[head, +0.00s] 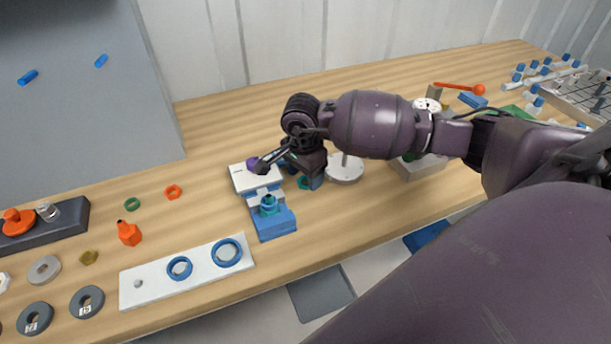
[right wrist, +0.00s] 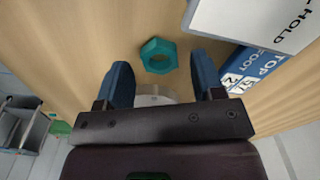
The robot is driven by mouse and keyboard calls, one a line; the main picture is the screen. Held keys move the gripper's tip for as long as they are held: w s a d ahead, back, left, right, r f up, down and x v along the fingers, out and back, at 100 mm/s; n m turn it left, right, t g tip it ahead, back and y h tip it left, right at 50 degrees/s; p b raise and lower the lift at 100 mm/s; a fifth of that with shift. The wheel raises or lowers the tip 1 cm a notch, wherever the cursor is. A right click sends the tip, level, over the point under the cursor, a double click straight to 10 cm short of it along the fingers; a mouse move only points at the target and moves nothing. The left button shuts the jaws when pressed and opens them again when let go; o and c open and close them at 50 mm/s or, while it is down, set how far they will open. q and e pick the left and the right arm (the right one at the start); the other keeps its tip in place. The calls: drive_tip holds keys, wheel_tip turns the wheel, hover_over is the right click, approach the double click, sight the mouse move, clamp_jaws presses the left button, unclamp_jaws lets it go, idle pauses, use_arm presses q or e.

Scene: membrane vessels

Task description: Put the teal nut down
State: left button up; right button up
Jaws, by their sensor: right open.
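The teal nut (right wrist: 147,52) lies on the wooden table in the right wrist view, and wood shows through its hole. It is just beyond and between the tips of my right gripper (right wrist: 160,74). That gripper is open, with its two blue fingers apart and clear space between each finger and the nut. In the head view my right gripper (head: 304,176) points down at the table, and a bit of the teal nut (head: 303,184) shows between its fingers. My left gripper is not in view.
A blue stand with a white top (head: 244,178) and a teal piece (head: 268,203) is close on the left of the gripper. A round white disc (head: 346,170) is close on the right. A white plate (head: 205,268) with blue rings lies at the front. Bare table lies behind.

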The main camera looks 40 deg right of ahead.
wheel_tip(320, 180, up, 11)
drive_tip(key=shift+a, duration=0.3)
drive_tip(key=shift+s, duration=0.1)
idle(0.5)
